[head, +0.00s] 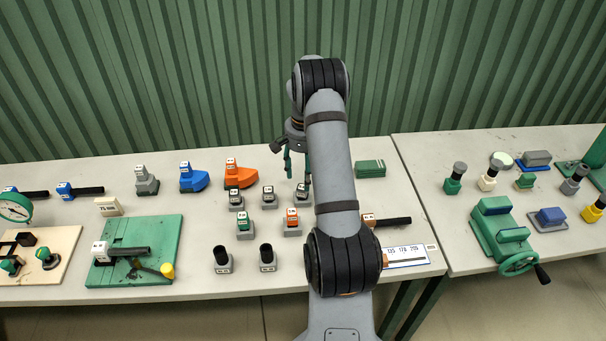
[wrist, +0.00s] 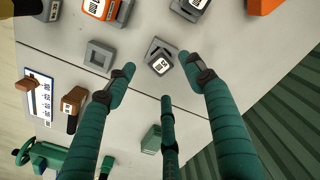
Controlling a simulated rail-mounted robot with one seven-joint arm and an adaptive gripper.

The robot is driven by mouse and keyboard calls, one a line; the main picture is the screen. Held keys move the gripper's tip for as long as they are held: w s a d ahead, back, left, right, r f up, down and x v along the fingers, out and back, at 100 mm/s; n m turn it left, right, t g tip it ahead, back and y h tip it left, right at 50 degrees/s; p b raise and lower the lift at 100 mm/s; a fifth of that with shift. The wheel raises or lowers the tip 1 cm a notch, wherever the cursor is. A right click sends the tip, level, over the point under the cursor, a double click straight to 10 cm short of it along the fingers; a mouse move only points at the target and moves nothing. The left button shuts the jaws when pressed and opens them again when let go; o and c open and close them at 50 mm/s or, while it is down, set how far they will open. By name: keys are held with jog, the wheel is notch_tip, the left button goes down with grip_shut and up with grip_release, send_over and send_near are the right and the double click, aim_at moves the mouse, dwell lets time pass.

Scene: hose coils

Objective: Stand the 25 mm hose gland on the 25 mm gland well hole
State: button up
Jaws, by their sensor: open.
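My gripper (head: 298,170) has green fingers, spread open and pointing down at the back middle of the left table. In the wrist view, its fingers (wrist: 157,76) are apart around a grey block with a white label (wrist: 160,60), which stands on a square grey base. This block also shows in the head view (head: 302,189). I see no finger clearly touching it. An empty square grey holder with a recess (wrist: 100,55) is beside it in the wrist view; my arm seems to hide it in the head view. The labels are too small to tell which is 25 mm.
Close by stand an orange labelled block (head: 292,217), a green one (head: 243,219) and grey ones (head: 268,194) on bases. Two dark cylinders (head: 222,258) are nearer the front edge. A green block (head: 370,168) lies at the back right, with clear tabletop around it.

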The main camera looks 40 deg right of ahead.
jog(key=shift+r, duration=0.55)
notch_tip(320, 180, up, 12)
dwell(0.5)
dwell(0.3)
notch_tip(320, 180, down, 12)
jog(key=shift+f, duration=0.45)
jog(key=shift+r, duration=0.2)
